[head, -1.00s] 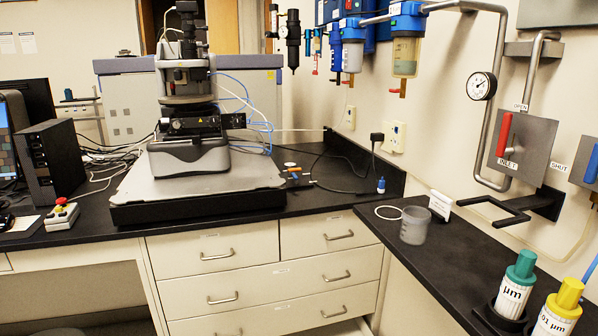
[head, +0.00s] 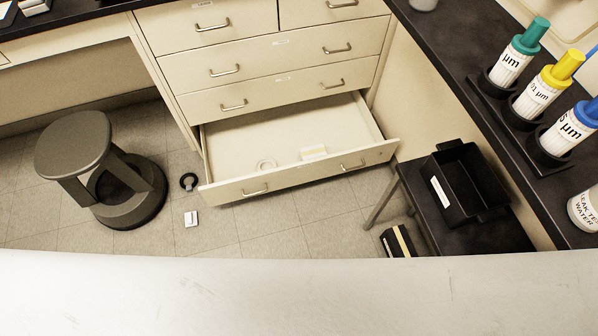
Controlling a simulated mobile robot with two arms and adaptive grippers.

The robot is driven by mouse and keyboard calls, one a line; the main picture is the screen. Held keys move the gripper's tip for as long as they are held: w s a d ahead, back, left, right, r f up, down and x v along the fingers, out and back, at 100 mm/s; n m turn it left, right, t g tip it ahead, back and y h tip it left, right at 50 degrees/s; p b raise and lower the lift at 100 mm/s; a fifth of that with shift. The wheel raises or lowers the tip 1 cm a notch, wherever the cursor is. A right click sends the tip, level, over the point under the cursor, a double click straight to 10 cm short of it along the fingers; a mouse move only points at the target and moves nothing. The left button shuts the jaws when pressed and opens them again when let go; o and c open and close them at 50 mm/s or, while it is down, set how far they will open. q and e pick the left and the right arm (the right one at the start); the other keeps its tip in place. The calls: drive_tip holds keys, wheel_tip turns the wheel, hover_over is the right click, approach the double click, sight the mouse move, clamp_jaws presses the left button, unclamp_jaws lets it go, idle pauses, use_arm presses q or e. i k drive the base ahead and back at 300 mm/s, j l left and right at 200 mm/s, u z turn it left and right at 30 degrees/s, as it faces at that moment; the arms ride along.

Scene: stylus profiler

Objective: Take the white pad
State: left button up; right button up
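A small whitish block (head: 313,152) that could be the white pad lies in the open bottom drawer (head: 228,190), towards its right half. A white ring (head: 266,165) lies left of it in the same drawer. Another small white piece with a dark edge (head: 191,218) lies on the floor, in front and to the left of the drawer. I cannot tell which of the two white pieces is the pad. Neither of my grippers is in view.
A black ring (head: 188,181) lies on the floor beside the drawer. A grey stool (head: 74,145) stands at left. A black bin (head: 465,185) sits on a low dark table at right, with a black box (head: 397,243) by it. Bottles (head: 510,66) stand on the right counter.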

sight(191, 218)
drive_tip(key=u, duration=1.4)
